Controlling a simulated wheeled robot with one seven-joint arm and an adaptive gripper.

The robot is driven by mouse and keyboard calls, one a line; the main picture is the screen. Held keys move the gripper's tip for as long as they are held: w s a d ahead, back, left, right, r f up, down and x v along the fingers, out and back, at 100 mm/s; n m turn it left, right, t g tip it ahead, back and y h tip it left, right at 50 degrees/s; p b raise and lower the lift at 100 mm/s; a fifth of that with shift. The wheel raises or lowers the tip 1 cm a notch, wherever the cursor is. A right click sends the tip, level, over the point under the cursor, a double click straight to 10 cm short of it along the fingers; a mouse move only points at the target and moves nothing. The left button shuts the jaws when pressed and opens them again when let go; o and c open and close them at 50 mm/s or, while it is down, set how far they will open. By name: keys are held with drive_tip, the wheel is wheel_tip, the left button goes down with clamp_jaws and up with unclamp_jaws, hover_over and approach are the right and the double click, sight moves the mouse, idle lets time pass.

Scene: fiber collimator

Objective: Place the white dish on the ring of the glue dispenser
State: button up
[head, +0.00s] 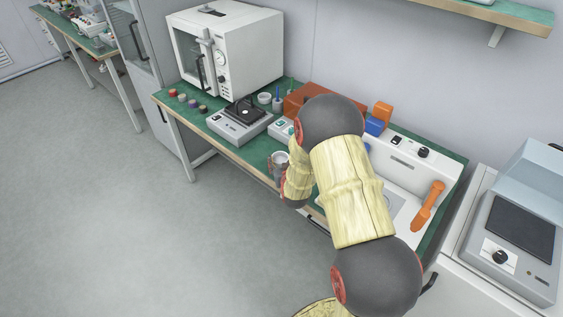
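My arm comes up from the lower right and bends down over the green bench, with its wrist near the front edge. A small grey and light piece (279,163) shows just left of the wrist. I cannot tell whether it is part of my gripper or a thing on the bench. The fingers and anything between them cannot be made out. I cannot pick out the white dish. A small light box with a green display (281,129) stands partly behind my arm. It may be the glue dispenser, but I see no ring on it.
A grey device with a black top (241,119) stands left of my arm, before a white oven (228,48). Several small colored caps (187,101) lie at the bench's left end. Right of my arm are a white unit with an orange handle (428,207) and a grey-blue machine (515,225).

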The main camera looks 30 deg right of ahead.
drive_tip(key=o, duration=0.5)
drive_tip(key=shift+r, duration=0.1)
